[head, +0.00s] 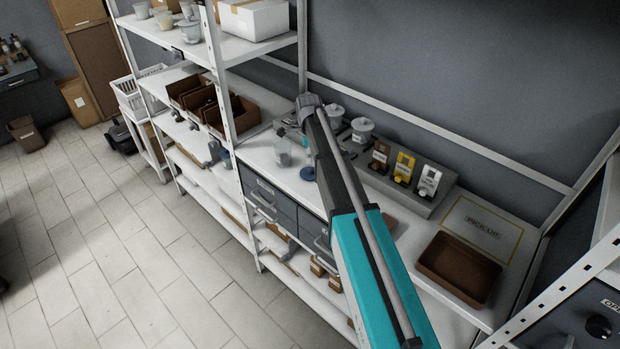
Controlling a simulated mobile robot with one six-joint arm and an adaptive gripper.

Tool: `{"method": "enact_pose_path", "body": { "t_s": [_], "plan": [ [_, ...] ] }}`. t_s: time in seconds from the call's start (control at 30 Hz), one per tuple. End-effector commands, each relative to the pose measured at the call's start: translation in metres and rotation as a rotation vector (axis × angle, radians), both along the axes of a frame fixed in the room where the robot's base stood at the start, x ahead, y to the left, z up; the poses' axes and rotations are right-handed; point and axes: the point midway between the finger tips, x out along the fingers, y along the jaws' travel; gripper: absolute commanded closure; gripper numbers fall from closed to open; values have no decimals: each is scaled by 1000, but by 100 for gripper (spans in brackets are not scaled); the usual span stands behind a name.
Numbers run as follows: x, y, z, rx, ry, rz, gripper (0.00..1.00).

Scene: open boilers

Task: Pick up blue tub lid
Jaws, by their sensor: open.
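A blue round lid (308,173) lies flat on the white shelf top, just left of my arm. A clear, whitish tub (283,152) stands beside it, to its upper left. My teal and grey arm reaches from the bottom right up over the shelf top. My gripper (290,132) is at the arm's far end, small and partly hidden behind the arm link, above and behind the lid. It is open and apart from the lid. I see nothing held in it.
Lidded white tubs (362,129) and a grey stand (425,198) with small yellow, brown and white dispensers stand behind my arm. A brown tray (458,268) and a marked mat (484,228) lie at right. Brown bins (232,122) and a shelf post (232,140) are at left.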

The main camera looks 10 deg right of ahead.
Motion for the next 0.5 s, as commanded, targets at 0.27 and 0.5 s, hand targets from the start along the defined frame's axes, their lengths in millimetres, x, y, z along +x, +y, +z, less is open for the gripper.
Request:
{"method": "enact_pose_path", "body": {
  "t_s": [0.27,0.5],
  "plan": [
    [0,0,-15,0,0,0,28],
    [0,-1,-15,0,0,-1,28]
  ]
}}
